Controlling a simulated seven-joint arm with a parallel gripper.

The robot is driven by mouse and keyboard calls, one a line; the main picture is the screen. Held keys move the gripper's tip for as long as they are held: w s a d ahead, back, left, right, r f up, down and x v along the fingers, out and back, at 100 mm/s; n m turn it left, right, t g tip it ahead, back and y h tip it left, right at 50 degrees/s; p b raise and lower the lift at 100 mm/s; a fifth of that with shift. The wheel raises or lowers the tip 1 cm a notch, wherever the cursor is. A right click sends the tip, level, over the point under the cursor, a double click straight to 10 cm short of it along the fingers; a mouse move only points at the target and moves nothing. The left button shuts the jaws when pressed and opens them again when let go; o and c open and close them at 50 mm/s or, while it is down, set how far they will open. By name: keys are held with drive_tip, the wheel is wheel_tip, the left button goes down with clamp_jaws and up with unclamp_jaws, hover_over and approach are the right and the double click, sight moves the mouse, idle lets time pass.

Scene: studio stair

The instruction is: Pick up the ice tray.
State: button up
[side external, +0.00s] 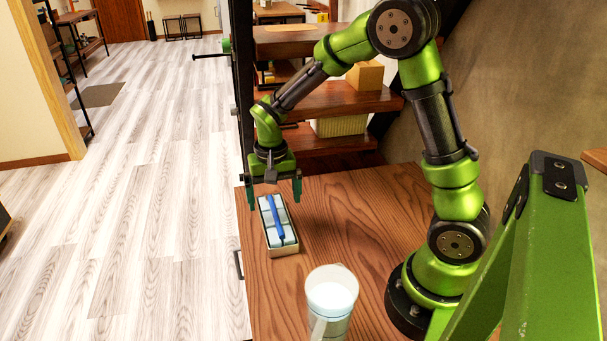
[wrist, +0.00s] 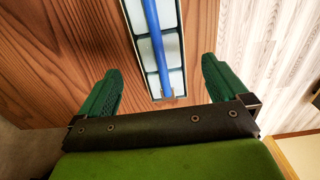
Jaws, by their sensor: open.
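The ice tray (side external: 289,239) is a long, narrow, pale tray with light blue cells, lying on the wooden table. A blue stick-like thing (side external: 275,217) lies lengthwise along its top. My gripper (side external: 275,203) is open and points down at the tray's far end, with one finger on each side in the picture. In the wrist view the tray (wrist: 171,50) runs up from between my two open green fingers (wrist: 160,88), with the blue stick (wrist: 155,38) along its middle. Nothing is held. I cannot tell the exact height of the fingertips above the table.
A clear cup (side external: 331,299) with white contents stands at the table's near side. The table (side external: 350,215) is bare to the right of the tray. Wooden stair treads (side external: 340,98) with a woven basket (side external: 339,126) and a box (side external: 366,76) rise behind. The table's left edge is close to the tray.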

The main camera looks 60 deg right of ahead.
sight(275, 213)
wheel_tip(275, 213, down, 6)
drive_tip(key=shift+r, duration=0.1)
idle(0.4)
drive_tip(key=c, duration=1.3)
drive_tip(key=shift+w, duration=0.1)
drive_tip(key=shift+r, duration=0.15)
